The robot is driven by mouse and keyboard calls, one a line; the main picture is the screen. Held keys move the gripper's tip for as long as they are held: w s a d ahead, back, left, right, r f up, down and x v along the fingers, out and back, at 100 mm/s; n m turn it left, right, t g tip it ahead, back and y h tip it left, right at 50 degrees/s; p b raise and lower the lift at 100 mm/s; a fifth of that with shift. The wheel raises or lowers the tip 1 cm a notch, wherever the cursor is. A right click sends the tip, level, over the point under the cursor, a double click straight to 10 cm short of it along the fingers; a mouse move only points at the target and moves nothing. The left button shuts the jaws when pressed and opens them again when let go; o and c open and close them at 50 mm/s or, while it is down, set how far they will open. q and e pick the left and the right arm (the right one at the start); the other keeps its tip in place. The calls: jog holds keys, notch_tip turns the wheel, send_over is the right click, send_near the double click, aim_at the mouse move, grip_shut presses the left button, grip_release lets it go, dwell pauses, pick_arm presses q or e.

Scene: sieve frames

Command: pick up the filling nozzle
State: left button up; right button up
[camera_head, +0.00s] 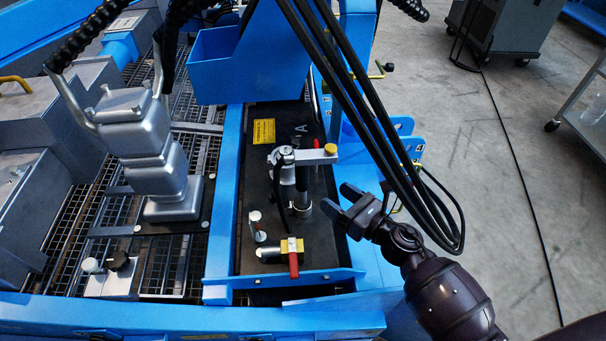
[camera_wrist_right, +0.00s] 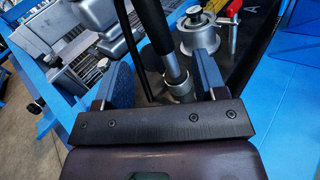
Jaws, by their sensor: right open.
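What looks like the filling nozzle (camera_head: 303,184) stands upright on the dark plate inside the blue frame. It is a dark tube with a silver collar at its foot, beside a silver clamp-like fitting (camera_head: 284,165). My right gripper (camera_head: 341,200) is open and empty, just right of the tube in the head view, with its fingers pointing toward it. In the right wrist view the dark tube with its silver collar (camera_wrist_right: 178,82) shows beyond and between the open fingers (camera_wrist_right: 160,85). I cannot tell whether either finger touches it. My left gripper is not in view.
A small brass-coloured valve with a red handle (camera_head: 292,254) sits at the plate's front. A blue bin (camera_head: 212,66) stands behind. Black cables (camera_head: 345,90) hang above my right gripper. A silver machine (camera_head: 150,150) stands left on a grating. Open floor lies right.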

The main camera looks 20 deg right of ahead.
aim_at(308, 180)
jog(key=w+a+n, duration=0.1)
jog(key=w+a, duration=0.1)
jog(key=w, duration=0.1)
jog(key=w+a+n, duration=0.1)
jog(key=w, duration=0.1)
jog(key=shift+a+f+n+g+y, duration=0.15)
jog(key=shift+f+n+g+y, duration=0.15)
jog(key=shift+x, duration=2.35)
jog(key=shift+w+a+r, duration=0.15)
jog(key=shift+w+a, duration=0.3)
jog(key=shift+w, duration=0.15)
jog(key=c, duration=0.9)
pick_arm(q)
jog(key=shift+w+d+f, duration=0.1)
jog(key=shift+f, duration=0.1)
pick_arm(e)
grip_shut()
jog(key=shift+r, duration=0.1)
